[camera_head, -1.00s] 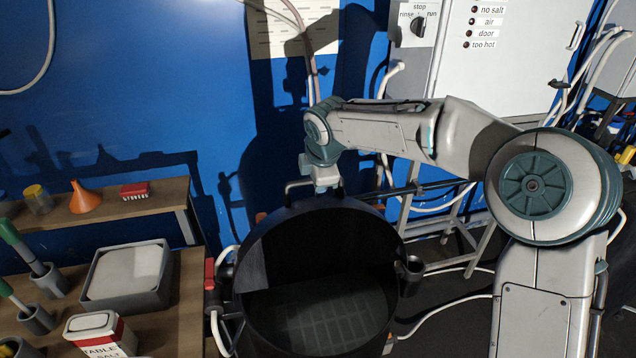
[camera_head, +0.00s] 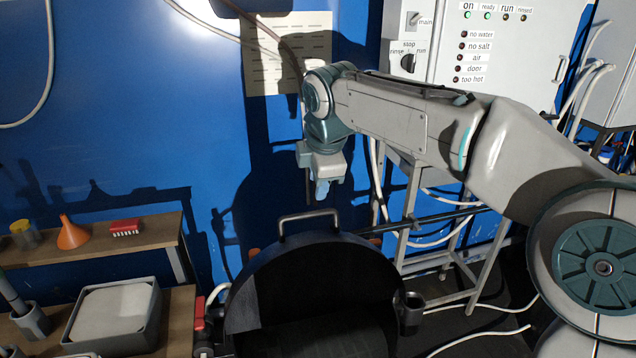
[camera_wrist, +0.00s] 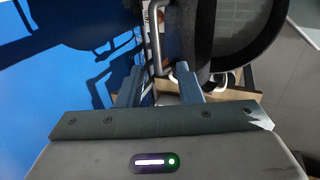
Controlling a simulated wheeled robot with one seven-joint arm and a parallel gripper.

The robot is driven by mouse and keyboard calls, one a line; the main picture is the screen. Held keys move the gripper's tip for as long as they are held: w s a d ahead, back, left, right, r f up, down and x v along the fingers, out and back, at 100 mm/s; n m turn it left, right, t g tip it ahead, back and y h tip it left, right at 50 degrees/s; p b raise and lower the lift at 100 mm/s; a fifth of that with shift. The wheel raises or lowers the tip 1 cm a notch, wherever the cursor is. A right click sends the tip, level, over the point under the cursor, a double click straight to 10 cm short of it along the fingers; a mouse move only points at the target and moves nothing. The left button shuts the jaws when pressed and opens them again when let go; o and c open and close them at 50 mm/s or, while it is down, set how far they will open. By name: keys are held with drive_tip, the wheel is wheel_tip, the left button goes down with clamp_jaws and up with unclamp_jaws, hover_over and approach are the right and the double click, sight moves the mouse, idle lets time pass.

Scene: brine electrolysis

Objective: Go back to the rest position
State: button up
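My gripper (camera_head: 318,190) hangs in the air above the black round lid's metal handle (camera_head: 308,216), with a gap between them. In the wrist view my gripper's two fingers (camera_wrist: 158,86) are apart, with nothing held between them. The handle (camera_wrist: 154,38) shows just beyond the fingers there. The black round lid (camera_head: 345,265) stands raised on its vessel against the blue wall. My arm is bent and reaches in from the right; the head view cuts off its lower part.
A cabinet (camera_head: 470,50) with a switch panel and lit green lamps is at the upper right, on a metal frame. A wooden shelf (camera_head: 150,232) with an orange funnel (camera_head: 72,235) is at left. A grey tray (camera_head: 152,335) stands below it. White hoses hang around the cabinet.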

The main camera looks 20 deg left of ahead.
drive_tip(key=s+d+f+m+h+b, duration=0.1)
drive_tip(key=s+d+f+m, duration=0.2)
drive_tip(key=d+m, duration=0.35)
drive_tip(key=s+d+f+m+h, duration=0.2)
drive_tip(key=d+m, duration=0.1)
drive_tip(key=d, duration=0.7)
drive_tip(key=s+d+f+m+h+b, duration=0.1)
drive_tip(key=s+d+f+m, duration=0.3)
drive_tip(key=d, duration=0.5)
drive_tip(key=s+d+f+m+y+b, duration=0.1)
drive_tip(key=s+d+f+m, duration=0.5)
drive_tip(key=s+d+m, duration=0.4)
drive_tip(key=shift+s+d+f+m, duration=0.2)
drive_tip(key=shift+s+d+m, duration=0.2)
drive_tip(key=shift+d+m, duration=0.4)
drive_tip(key=shift+a, duration=0.1)
